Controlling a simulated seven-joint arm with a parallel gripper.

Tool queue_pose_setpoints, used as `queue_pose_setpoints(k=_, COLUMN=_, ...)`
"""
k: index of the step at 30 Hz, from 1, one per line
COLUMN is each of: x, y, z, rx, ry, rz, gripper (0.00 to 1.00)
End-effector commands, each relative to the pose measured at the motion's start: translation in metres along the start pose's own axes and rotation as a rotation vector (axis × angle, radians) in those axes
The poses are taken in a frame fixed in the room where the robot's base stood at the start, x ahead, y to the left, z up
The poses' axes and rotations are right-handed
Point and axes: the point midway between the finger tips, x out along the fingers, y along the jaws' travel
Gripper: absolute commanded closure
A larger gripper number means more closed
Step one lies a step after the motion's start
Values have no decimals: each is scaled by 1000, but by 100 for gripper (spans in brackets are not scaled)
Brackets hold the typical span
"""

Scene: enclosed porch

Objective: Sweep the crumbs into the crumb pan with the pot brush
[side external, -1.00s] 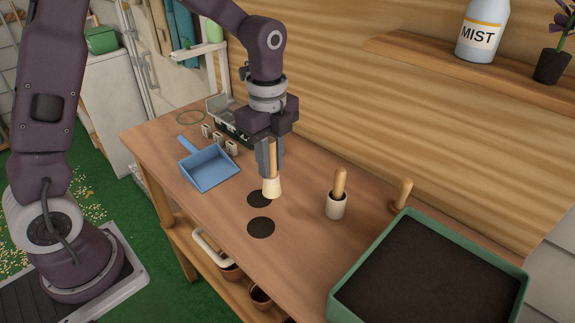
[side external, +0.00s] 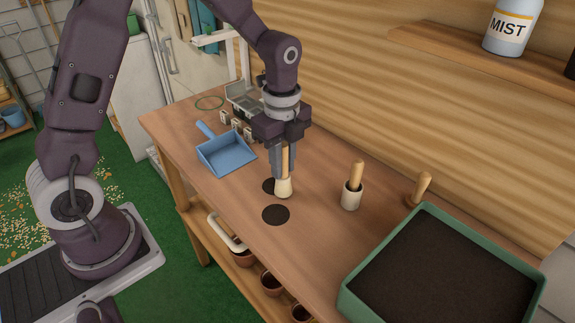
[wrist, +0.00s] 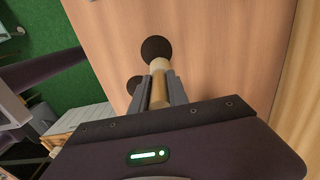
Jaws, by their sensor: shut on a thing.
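My gripper (side external: 283,172) points down, shut on the wooden handle of the pot brush (side external: 284,188), whose pale bristle head hangs below the fingers. In the wrist view the brush (wrist: 159,66) lies between both fingers. Two dark round patches, perhaps the crumbs, lie on the table. The farther patch (side external: 268,186) is partly hidden by the brush; the nearer patch (side external: 275,215) is clear. I cannot tell whether the bristles touch the table. The blue crumb pan (side external: 227,155) lies farther back, left of the brush.
On the wooden table (side external: 310,245), a white pot with a wooden handle (side external: 352,195) and a wooden peg (side external: 420,188) stand right of the brush. A green soil tray (side external: 345,300) fills the right end. Small white-fronted items (side external: 236,128) stand behind the pan.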

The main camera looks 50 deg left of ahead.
Motion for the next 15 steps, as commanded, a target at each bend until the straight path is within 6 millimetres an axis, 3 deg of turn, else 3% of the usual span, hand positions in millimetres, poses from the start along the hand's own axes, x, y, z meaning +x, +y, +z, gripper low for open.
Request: queue_pose_setpoints(k=15, x=0, y=0, z=48, rx=-3, ry=0, rz=-1, gripper=100)
